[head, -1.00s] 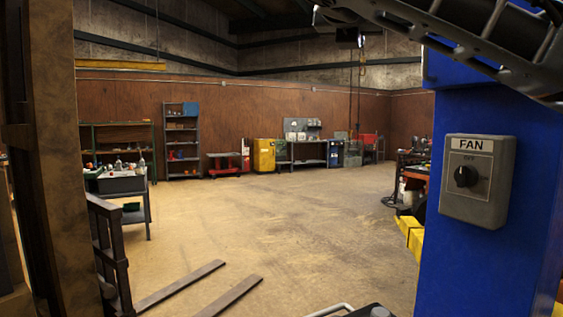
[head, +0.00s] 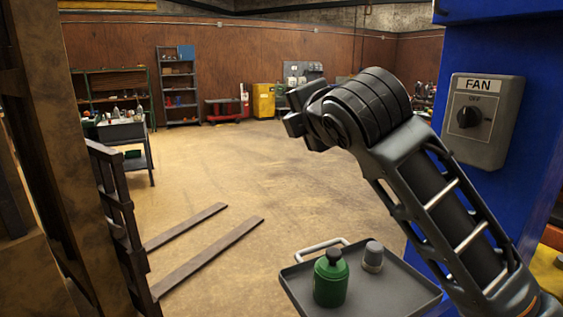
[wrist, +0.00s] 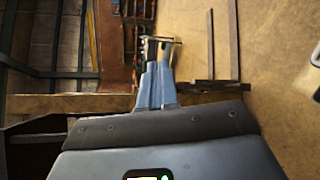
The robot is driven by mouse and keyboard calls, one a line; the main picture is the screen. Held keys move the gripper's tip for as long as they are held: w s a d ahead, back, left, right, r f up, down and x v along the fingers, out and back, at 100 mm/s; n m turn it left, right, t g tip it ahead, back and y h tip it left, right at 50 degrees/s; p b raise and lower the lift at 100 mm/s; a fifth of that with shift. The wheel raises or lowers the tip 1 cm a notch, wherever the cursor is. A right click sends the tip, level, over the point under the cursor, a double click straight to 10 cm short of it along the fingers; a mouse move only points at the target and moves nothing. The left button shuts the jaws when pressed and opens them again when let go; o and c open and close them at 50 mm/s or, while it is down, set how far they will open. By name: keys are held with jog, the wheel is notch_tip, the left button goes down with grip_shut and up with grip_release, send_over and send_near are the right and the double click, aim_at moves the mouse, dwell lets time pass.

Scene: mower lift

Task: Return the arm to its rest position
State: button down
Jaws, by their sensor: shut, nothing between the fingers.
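My arm (head: 440,205) rises from the lower right of the head view and bends at a thick black joint. Its end points left, over the open floor. My gripper shows in the wrist view (wrist: 157,68), with its two pale blue-grey fingers together and nothing visible between them. In the head view the fingers are largely hidden behind the wrist. The arm's upper part passes just left of the grey FAN switch box (head: 484,145), apart from it in the picture. The box has a black knob (head: 469,117) and is mounted on a blue post (head: 445,85).
A grey tray (head: 395,300) below the arm holds a green bottle (head: 331,280) and a grey-capped container (head: 373,257). Two forks (head: 210,265) extend over the floor at left, beside a brown post (head: 55,130). Shelves and benches line the far wall. The middle floor is clear.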

jog(key=s+f+m+y, duration=0.1)
jog(key=s+f+m, duration=0.4)
jog(key=f, duration=0.3)
jog(key=s+f+m+y, duration=0.1)
jog(key=s+f+m, duration=0.35)
jog(key=f, duration=0.45)
jog(key=s+d+f+m+t+h, duration=0.15)
jog(key=s+d+f+m, duration=0.35)
jog(key=s+f+m, duration=0.55)
jog(key=s+d+f+m+h, duration=0.1)
jog(key=s+d+f+h, duration=0.2)
jog(key=s, duration=0.7)
jog(key=s+d+f+m+h, duration=0.1)
jog(key=s+d+f+m, duration=0.2)
jog(key=s, duration=0.8)
jog(key=s+d+r+g, duration=0.1)
jog(key=s+d, duration=0.2)
jog(key=s, duration=0.3)
jog(key=s+d+r+m, duration=0.1)
jog(key=s+d+r, duration=0.1)
jog(key=s+d, duration=0.2)
jog(key=shift+s+d+r+g+h, duration=0.25)
jog(key=shift+s+g+h, duration=0.1)
jog(key=shift+s, duration=1.45)
jog(key=c, duration=1.8)
grip_release()
jog(key=shift+f, duration=0.1)
jog(key=shift+c, duration=0.2)
